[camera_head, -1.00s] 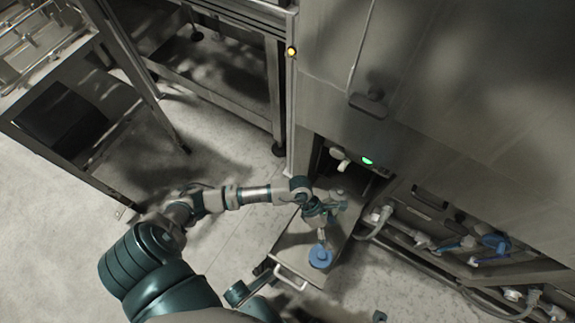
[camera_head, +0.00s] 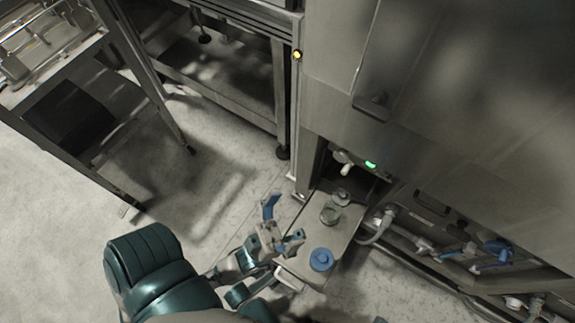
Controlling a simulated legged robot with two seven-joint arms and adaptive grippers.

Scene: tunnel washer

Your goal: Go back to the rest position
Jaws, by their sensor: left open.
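My left gripper (camera_head: 284,223) is open and empty, with its two blue fingers spread. It hangs over the left edge of the pulled-out metal drawer (camera_head: 304,254), near the drawer's front. A round blue cap or lid (camera_head: 321,259) lies on the drawer, right of the gripper and apart from it. A clear round container (camera_head: 330,213) stands further in on the drawer, with a pale round piece (camera_head: 341,196) beyond it. My right gripper does not show.
The steel washer housing (camera_head: 430,130) rises at the right, with a green light (camera_head: 371,164). Pipes and blue valves (camera_head: 497,249) run along its base. A metal table (camera_head: 60,90) stands at the upper left. The floor (camera_head: 190,200) between is clear.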

